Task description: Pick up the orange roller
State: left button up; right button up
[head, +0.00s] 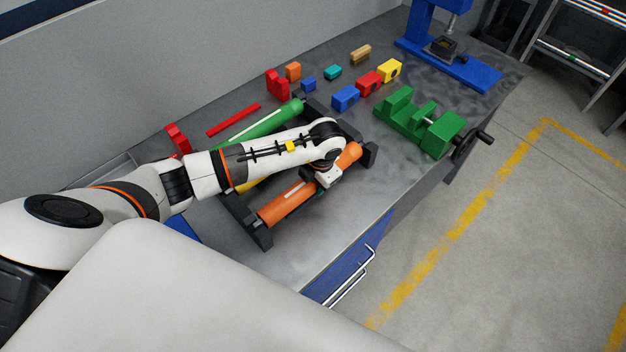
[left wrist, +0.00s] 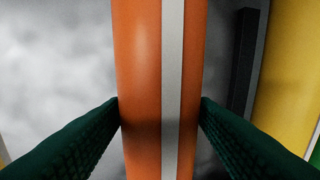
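The orange roller (head: 285,204) has a pale stripe along it and lies in a black rack (head: 260,237) on the metal workbench. My left gripper (head: 322,186) is over the roller's middle in the head view, where the wrist hides its fingers. In the left wrist view the roller (left wrist: 142,70) runs top to bottom between my dark green fingers (left wrist: 160,104). The fingertips meet its two sides, so the gripper looks shut on it. The roller appears to be resting in the rack. My right gripper is out of view.
A green roller (head: 262,123) and a yellow roller (left wrist: 285,75), mostly covered by my arm in the head view, lie parallel in the rack. A green vise (head: 420,122), coloured blocks (head: 346,98) and a blue press (head: 472,72) stand farther back. Bench space right of the rack is clear.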

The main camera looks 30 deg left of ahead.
pick_arm(q)
jog(key=c, duration=0.9)
jog(key=shift+r, duration=0.1)
jog(key=shift+c, duration=0.6)
